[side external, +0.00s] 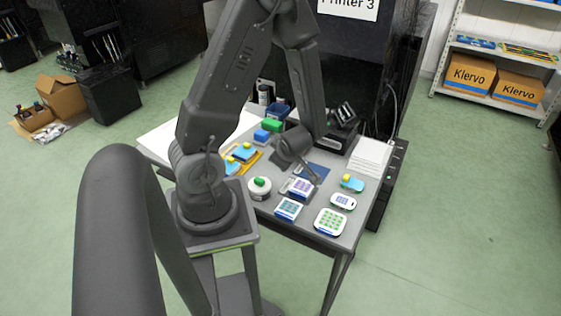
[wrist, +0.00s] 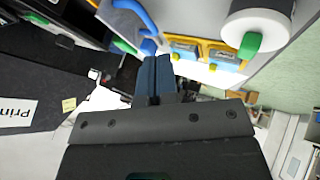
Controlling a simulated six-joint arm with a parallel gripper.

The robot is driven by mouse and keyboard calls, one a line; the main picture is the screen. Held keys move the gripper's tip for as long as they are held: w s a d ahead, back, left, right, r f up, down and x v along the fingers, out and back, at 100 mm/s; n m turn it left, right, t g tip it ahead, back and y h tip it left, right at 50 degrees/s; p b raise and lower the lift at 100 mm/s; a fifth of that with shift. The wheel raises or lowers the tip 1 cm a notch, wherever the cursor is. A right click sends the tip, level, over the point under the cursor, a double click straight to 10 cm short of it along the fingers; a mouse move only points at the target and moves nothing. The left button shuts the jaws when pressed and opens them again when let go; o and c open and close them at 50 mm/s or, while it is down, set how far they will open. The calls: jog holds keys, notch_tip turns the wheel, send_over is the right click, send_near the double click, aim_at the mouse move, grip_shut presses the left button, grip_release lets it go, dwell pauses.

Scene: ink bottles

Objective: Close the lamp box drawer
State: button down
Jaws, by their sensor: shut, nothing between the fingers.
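My gripper (side external: 310,175) is low over the middle of the table in the side view, its two fingers together with nothing between them. In the wrist view the closed fingers (wrist: 154,62) point away from the camera, toward blue and green items. I cannot clearly make out the lamp box or its drawer. A black unit with a pale label (side external: 331,142) stands behind my gripper at the back of the table, and a dark blue flat piece (side external: 317,168) lies in front of it. Whether either belongs to the lamp box, I cannot tell. My arm hides part of the table.
A white round container with a green top (side external: 259,187) stands at the left of my gripper. An orange tray (side external: 238,163) holds blue items with yellow tops. Small boxes, including a green-dotted white one (side external: 331,221), sit at the front right. White paper (side external: 370,157) is stacked at right.

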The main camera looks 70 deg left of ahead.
jog(key=x, duration=1)
jog(key=w+a, duration=0.3)
jog(key=w, duration=0.1)
jog(key=w+a, duration=0.3)
jog(key=a, duration=0.1)
jog(key=shift+w+a+r, duration=0.1)
jog(key=shift+w+a, duration=0.15)
jog(key=shift+w, duration=0.1)
